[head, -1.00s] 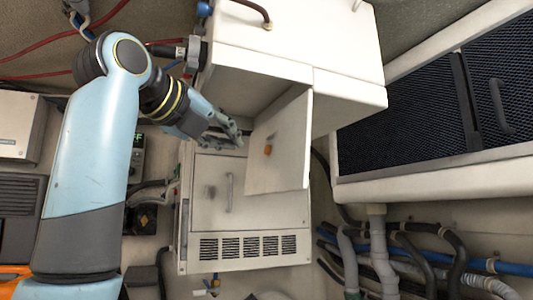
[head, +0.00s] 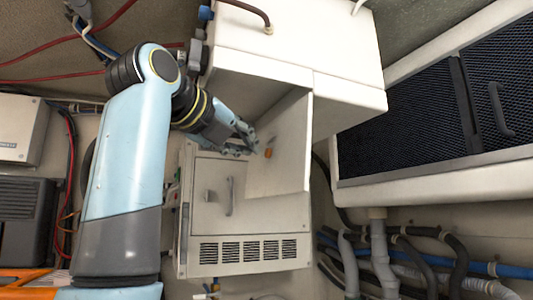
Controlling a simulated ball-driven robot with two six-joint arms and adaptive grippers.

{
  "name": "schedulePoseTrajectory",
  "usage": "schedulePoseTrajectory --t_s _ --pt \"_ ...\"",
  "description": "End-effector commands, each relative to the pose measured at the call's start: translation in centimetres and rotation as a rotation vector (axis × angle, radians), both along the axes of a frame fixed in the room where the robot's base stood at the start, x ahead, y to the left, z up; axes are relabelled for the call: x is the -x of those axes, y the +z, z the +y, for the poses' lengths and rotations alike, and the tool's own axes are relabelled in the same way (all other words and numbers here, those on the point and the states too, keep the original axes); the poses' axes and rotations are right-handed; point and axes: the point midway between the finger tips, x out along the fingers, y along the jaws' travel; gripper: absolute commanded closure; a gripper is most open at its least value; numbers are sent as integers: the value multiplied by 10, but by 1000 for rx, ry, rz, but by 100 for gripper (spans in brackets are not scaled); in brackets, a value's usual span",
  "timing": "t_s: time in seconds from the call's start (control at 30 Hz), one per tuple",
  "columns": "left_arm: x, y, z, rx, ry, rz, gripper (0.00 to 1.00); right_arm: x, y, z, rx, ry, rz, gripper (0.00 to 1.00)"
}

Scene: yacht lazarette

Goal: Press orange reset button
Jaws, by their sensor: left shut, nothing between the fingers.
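The orange reset button (head: 268,153) is a small orange knob on a pale panel (head: 285,175) under the white box. My left gripper (head: 250,146) is shut and empty. In the picture its fingertips lie just left of the button, with a small gap between them. I cannot tell the gap in depth. My right gripper is not in view.
A white box (head: 290,35) hangs over the panel and my gripper. A cabinet (head: 245,253) with a handle and vent slots is below. A dark mesh locker (head: 410,110) is at right, with hoses (head: 380,255) beneath it.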

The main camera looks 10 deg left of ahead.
Motion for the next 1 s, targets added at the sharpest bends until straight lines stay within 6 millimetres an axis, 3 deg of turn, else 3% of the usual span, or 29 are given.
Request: schedulePoseTrajectory --t_s 1.0 --pt "-3 -1 -6 1 -1 0 100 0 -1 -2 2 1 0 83"
